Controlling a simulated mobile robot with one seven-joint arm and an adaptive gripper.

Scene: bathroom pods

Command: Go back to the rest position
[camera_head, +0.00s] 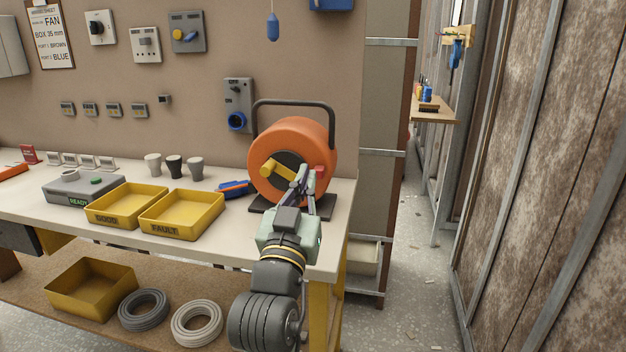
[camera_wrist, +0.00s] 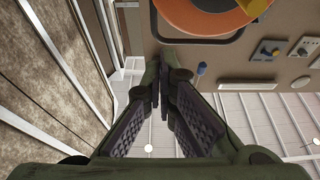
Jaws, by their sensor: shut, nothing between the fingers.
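My gripper (camera_head: 305,180) is in front of the orange cable reel (camera_head: 312,143), at the right end of the workbench. Its fingers overlap the reel's dark hub in the head view, close to the yellow crank handle (camera_head: 277,171); I cannot tell whether they touch it. In the wrist view my gripper (camera_wrist: 160,80) has its fingertips together with nothing between them. The orange reel (camera_wrist: 207,22) shows at the top of that view, past the fingertips.
The workbench (camera_head: 125,240) carries yellow trays (camera_head: 181,231), a grey box (camera_head: 82,190), several cups and a blue-orange tool (camera_head: 235,188) left of the reel. A wall switch (camera_head: 238,105) is behind. A narrow passage (camera_head: 410,260) lies open to the right.

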